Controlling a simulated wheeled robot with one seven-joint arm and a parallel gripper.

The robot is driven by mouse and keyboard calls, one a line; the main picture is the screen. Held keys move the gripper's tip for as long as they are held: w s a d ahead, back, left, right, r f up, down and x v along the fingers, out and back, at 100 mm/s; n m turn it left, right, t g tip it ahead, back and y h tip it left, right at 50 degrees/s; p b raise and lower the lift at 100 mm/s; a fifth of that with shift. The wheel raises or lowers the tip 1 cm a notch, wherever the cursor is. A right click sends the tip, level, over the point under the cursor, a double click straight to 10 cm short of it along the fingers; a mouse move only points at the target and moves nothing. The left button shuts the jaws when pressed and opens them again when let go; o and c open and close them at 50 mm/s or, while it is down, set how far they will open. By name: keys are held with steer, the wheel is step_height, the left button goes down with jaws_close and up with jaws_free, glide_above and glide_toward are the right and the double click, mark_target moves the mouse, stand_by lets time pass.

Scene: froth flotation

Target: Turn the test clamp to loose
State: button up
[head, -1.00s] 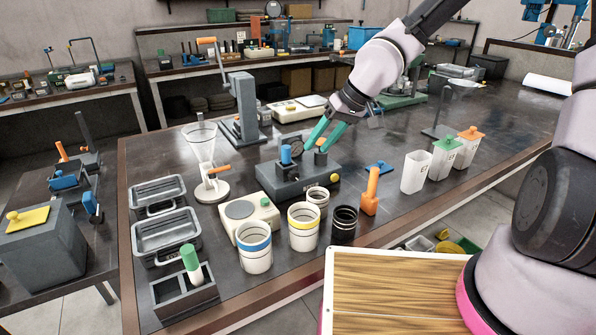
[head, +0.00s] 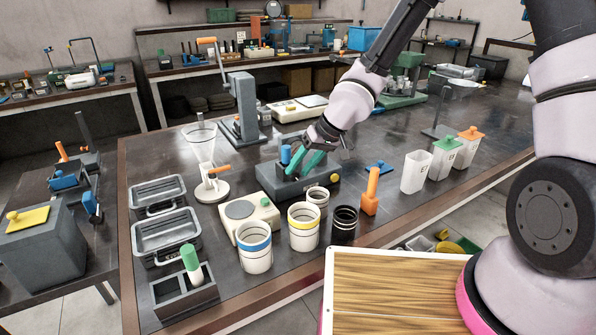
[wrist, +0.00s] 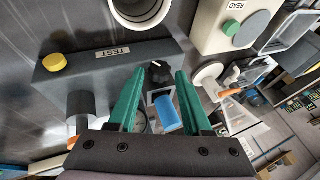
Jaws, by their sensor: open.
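The dark grey test block (head: 290,190) stands on the bench; in the wrist view (wrist: 105,62) it carries a TEST label. A blue cylinder (head: 285,153) rises from it; in the wrist view the blue cylinder (wrist: 167,115) sits between the fingers. A black knob (wrist: 158,72) with a white mark lies just beyond it, near the fingertips. I cannot tell which part is the clamp. My gripper (head: 302,164) points down over the block, its teal fingers (wrist: 156,82) open and apart on either side. Contact cannot be judged. The gauge is mostly hidden.
A yellow button (head: 334,177) is on the block's right end. In front are a scale (head: 262,222), cups (head: 304,240) and an orange-handled tool (head: 371,195). A glass funnel stand (head: 207,165) is at left. White containers (head: 416,172) stand at right.

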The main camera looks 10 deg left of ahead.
steer(key=shift+x, duration=0.9)
steer(key=shift+c, duration=0.3)
jaws_close()
steer(key=shift+s+a+r+t+h, duration=0.1)
steer(key=shift+s+a+t+h, duration=0.05)
steer(key=shift+t+h, duration=0.2)
steer(key=shift+s+a+n+t+h, duration=0.1)
steer(key=shift+n+t+h, duration=0.1)
steer(key=shift+t+h, duration=0.3)
steer(key=shift+s+a+n+t+h, duration=0.1)
steer(key=shift+n+t+h, duration=0.15)
steer(key=shift+h, duration=0.3)
steer(key=shift+s+a+n+t+h, duration=0.1)
steer(key=shift+n+t+h, duration=0.1)
steer(key=shift+t+h, duration=0.55)
steer(key=shift+a+n+t+h, duration=0.15)
steer(key=shift+t+h, duration=0.3)
steer(key=shift+h, duration=0.5)
steer(key=shift+t+h, duration=0.4)
